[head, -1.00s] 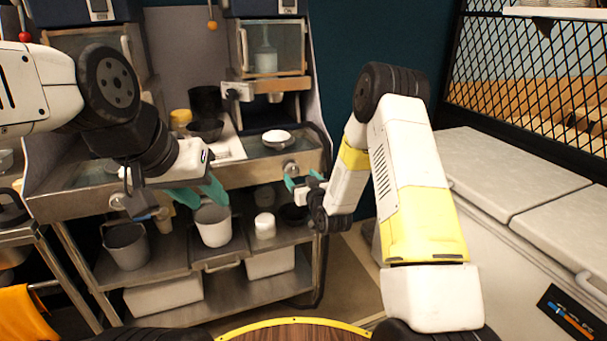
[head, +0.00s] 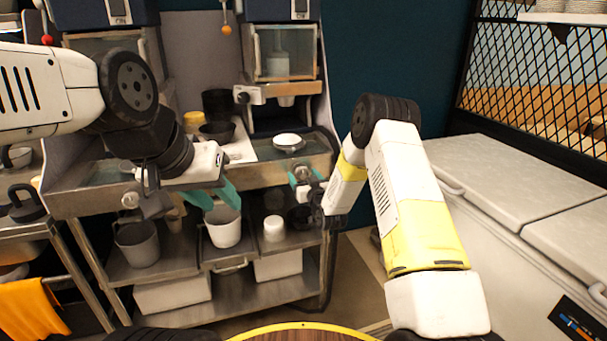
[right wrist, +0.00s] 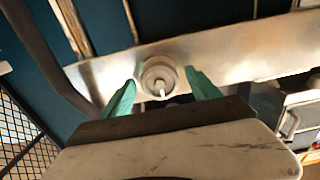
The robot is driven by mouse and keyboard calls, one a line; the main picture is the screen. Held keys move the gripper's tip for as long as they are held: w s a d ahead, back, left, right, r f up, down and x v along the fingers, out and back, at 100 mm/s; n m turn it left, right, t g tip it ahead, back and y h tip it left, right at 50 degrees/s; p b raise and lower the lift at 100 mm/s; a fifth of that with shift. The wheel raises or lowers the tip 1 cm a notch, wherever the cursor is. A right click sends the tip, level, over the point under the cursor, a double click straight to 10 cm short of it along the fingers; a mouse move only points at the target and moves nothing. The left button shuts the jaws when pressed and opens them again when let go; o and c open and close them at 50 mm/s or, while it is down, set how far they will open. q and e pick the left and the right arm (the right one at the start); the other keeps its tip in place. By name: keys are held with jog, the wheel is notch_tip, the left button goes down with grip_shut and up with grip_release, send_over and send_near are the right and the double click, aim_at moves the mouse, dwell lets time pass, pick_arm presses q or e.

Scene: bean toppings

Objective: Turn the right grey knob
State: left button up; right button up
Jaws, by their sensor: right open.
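The right grey knob (right wrist: 159,77) is a round metal knob on the front panel of the steel counter. In the right wrist view it lies between and just beyond the two teal fingertips of my right gripper (right wrist: 160,90), which is open with clear space on both sides of the knob. In the head view my right gripper (head: 303,180) is at the counter's right front, with the knob (head: 302,173) partly hidden by it. My left gripper (head: 212,196) is in front of the counter's left part, its teal fingers apart and empty. Another grey knob (head: 130,199) shows near it at left.
The steel counter (head: 270,173) carries a white bowl (head: 288,141) and dark bowls (head: 217,131). Below it, a grey bucket (head: 137,244) and a white bucket (head: 222,226) stand on a shelf. A grey chest (head: 500,185) stands at right.

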jog(key=shift+c, duration=0.2)
jog(key=c, duration=1.3)
jog(key=shift+m, duration=0.4)
jog(key=m, duration=0.4)
jog(key=shift+m, duration=0.3)
jog(key=m, duration=0.4)
jog(key=shift+d+m, duration=0.1)
jog(key=shift+m, duration=0.2)
jog(key=m, duration=0.5)
jog(key=shift+f, duration=0.1)
jog(key=m, duration=0.4)
jog(key=shift+m, duration=0.4)
